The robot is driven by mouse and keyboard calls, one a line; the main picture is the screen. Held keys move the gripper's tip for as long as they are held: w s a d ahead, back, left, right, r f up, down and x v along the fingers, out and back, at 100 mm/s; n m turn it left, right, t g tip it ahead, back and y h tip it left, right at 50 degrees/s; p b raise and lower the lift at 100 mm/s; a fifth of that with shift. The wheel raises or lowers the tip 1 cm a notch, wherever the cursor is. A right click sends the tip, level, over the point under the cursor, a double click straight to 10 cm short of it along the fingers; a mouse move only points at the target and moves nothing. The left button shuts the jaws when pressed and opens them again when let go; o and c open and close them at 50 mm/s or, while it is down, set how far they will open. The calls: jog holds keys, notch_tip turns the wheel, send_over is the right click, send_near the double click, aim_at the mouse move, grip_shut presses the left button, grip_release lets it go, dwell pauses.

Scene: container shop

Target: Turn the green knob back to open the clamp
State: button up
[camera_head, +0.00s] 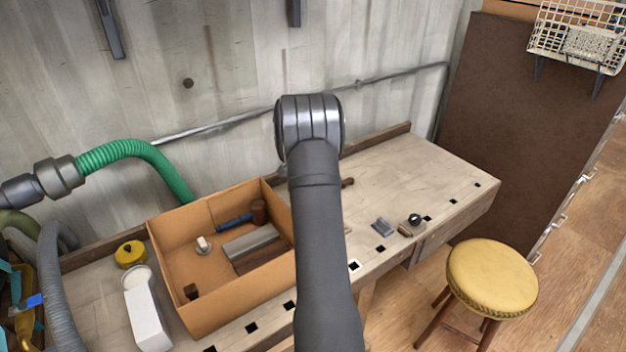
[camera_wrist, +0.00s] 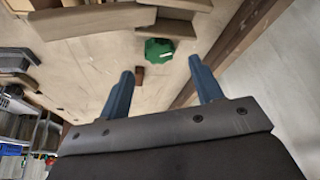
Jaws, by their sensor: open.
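The green knob (camera_wrist: 159,50) shows in the wrist view, on the pale wooden bench top, with a light mark on its face. My gripper (camera_wrist: 161,68) is open, its two blue fingers apart and empty. In that picture the knob lies just beyond the fingertips and between their lines; I cannot tell the height gap. A small brown block (camera_wrist: 139,76) shows near the left fingertip. In the head view my arm hides the knob and my gripper. I cannot make out the clamp's jaws in either view.
In the head view a cardboard box (camera_head: 222,310) with several items stands left of my arm on the workbench (camera_head: 400,165). A dark plane-like tool (camera_head: 382,227) and a small block with a black knob (camera_head: 412,226) lie near the front edge. The bench's right part is mostly clear.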

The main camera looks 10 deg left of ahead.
jog(key=shift+x, duration=2.25)
jog(key=c, duration=1)
